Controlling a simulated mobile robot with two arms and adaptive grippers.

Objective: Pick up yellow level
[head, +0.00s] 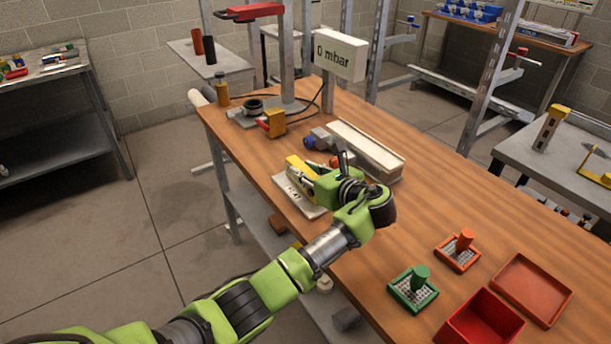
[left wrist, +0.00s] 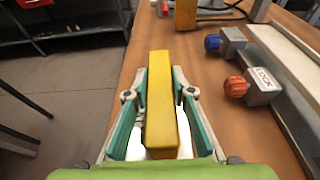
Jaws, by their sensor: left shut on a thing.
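The yellow level (left wrist: 161,110) is a long yellow bar between the two fingers of my left gripper (left wrist: 158,80) in the left wrist view. The fingers are shut on its sides, and it points away from the wrist. In the head view the level's yellow end (head: 296,163) shows just beyond my left gripper (head: 304,173), over the near-left edge of the wooden bench; the rest is hidden by the gripper. I cannot tell whether it touches the surface below. My right gripper is not in view.
A white lettered plate (head: 298,193) lies below the gripper. Valves with a blue knob (left wrist: 213,42) and an orange knob (left wrist: 236,87) stand to the right, beside a long pale tray (head: 365,149). Red bins (head: 480,322) and green and orange stamp-like pieces stand at the front right.

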